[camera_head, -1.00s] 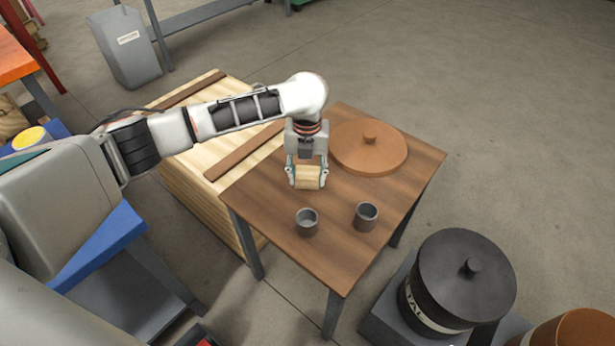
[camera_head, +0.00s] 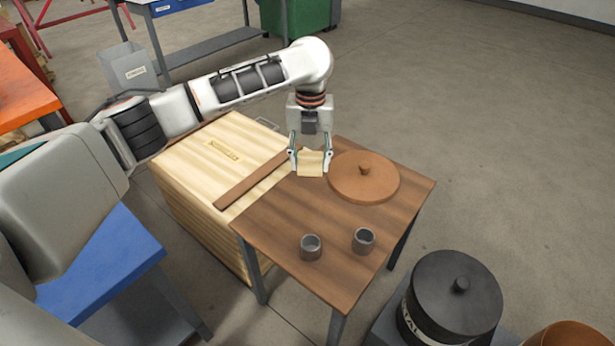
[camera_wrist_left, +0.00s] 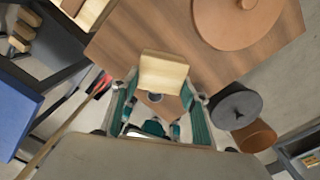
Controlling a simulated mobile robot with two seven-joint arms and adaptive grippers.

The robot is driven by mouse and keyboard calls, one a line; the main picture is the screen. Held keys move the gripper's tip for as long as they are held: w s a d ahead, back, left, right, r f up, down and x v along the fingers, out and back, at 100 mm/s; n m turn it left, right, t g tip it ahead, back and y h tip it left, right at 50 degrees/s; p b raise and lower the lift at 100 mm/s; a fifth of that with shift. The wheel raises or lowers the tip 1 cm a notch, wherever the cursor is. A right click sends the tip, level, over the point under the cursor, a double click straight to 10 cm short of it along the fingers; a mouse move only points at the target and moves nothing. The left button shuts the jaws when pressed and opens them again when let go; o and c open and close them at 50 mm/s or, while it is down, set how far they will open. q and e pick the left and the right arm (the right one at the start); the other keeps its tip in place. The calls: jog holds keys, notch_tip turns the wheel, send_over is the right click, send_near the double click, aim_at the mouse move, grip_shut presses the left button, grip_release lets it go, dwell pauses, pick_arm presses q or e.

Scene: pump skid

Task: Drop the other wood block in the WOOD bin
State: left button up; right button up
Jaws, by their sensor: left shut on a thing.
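My left gripper (camera_head: 310,156) is shut on a pale wood block (camera_head: 311,164), held over the brown table (camera_head: 285,218), left of the round brown lid (camera_head: 364,180). The block also shows in the left wrist view (camera_wrist_left: 163,73), between the fingers. A brown round bin (camera_head: 566,337) is cut off at the bottom right corner; it shows in the left wrist view (camera_wrist_left: 254,137) beside the black bin. No label on it is readable. My right gripper is out of view.
Two grey cups (camera_head: 311,247) (camera_head: 364,240) stand on the table's near side. A black lidded bin (camera_head: 453,300), lettering partly showing "TAL", stands right of the table. A large wooden crate (camera_head: 200,165) adjoins the table's left. Floor at right is clear.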

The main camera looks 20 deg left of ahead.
pick_arm(q)
jog(key=shift+r, duration=1.3)
